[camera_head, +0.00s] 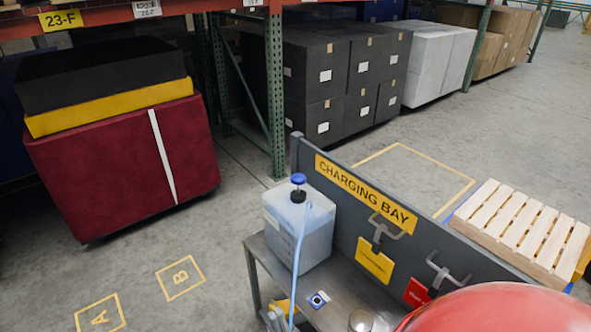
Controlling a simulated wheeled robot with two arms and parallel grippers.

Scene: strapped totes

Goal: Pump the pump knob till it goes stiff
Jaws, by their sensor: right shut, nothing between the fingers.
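The blue pump knob (298,179) sits on a dark collar on top of a translucent white jug (318,250) holding bluish liquid. The knob stands raised above the collar, with nothing touching it. The jug stands upright on a grey metal bench (346,293) against the charging bay panel. A light blue hose (299,262) hangs down its front from near the top. My right gripper is not clearly made out; it is away from the knob, and I see nothing held. My left gripper is not in view.
A large red rounded surface (492,312) fills the bottom right corner. The grey panel (440,249) with hooks and tags runs behind the bench. A wooden pallet (523,228) is at right. A maroon strapped tote (110,165) stands at left. The floor between is open.

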